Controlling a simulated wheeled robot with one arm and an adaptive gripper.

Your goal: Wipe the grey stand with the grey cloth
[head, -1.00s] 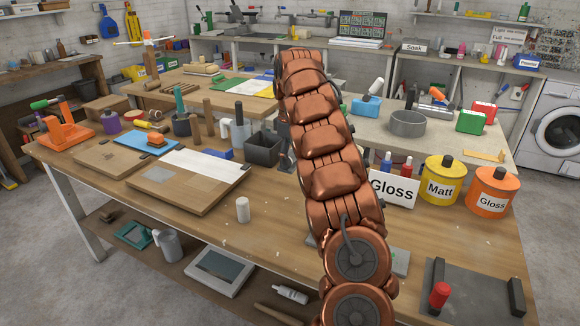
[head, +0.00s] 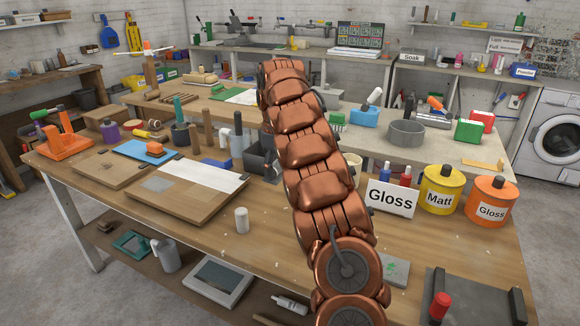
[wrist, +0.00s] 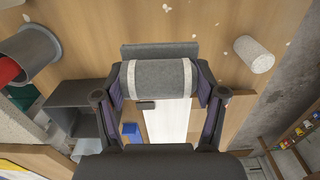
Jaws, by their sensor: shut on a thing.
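The grey cloth (wrist: 158,80), a thick roll or fold with pale bands near its ends, is held between the fingers of my gripper (wrist: 160,92) in the wrist view. A flat grey strip (wrist: 160,50) shows just beyond it; I cannot tell whether it is part of the cloth. In the head view a flat grey slab with a green mark, which looks like the grey stand (head: 402,273), lies on the bench right of my arm and is partly hidden by it. The cloth is away from this slab. My arm hides the gripper and cloth in the head view.
A white cylinder (head: 242,220) stands at the bench front. A dark bin (wrist: 75,108) is left of my gripper in the wrist view. A Gloss sign (head: 391,198), paint tins (head: 441,190) and a dark rack (head: 470,300) with a red-handled item are to the right.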

